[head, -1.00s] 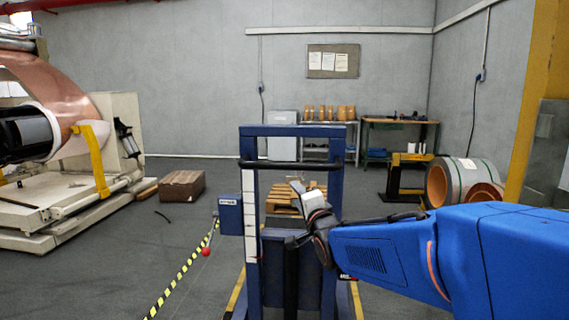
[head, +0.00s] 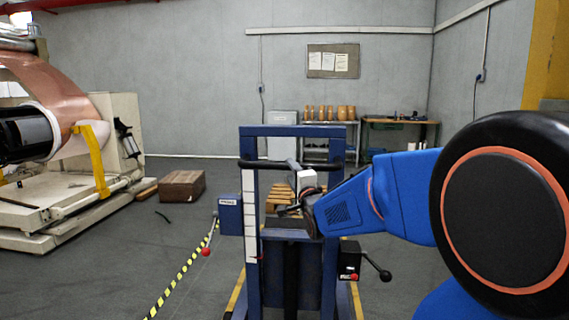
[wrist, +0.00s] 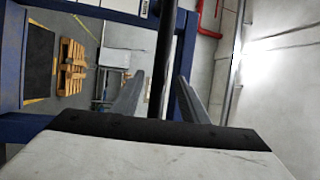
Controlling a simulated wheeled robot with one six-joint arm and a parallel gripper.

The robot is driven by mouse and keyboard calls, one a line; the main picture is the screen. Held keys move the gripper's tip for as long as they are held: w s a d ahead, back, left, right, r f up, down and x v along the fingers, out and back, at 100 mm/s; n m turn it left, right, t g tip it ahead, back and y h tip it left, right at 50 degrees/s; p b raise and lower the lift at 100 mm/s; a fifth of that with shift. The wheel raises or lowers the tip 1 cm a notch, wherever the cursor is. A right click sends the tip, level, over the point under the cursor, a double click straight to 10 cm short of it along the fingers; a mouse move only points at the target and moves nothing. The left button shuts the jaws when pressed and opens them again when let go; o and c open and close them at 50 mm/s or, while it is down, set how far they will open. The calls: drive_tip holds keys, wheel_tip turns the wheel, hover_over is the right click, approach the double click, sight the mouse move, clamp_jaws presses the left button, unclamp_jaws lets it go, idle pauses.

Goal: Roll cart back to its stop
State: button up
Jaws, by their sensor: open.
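The cart (head: 336,210) is a blue upright frame with a black handle bar (head: 258,165) across its upper part. It stands in front of me in the head view. My gripper (head: 292,164) is at the middle of this bar, with its white body just below and right of it. In the wrist view, my gripper (wrist: 164,98) has its two grey fingers apart, and the dark bar (wrist: 165,45) runs between them. I cannot tell whether the fingers touch the bar. The cart's stop cannot be made out.
Black-and-yellow tape (head: 184,270) runs along the floor left of the cart. A wooden pallet (wrist: 71,66) lies beyond. A cardboard box (head: 182,185) stands further left.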

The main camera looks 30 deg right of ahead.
drive_tip(key=x, duration=0.8)
drive_tip(key=shift+w, duration=0.25)
drive_tip(key=shift+d+r, duration=0.1)
drive_tip(key=shift+d, duration=0.05)
drive_tip(key=shift+c, duration=0.6)
clamp_jaws()
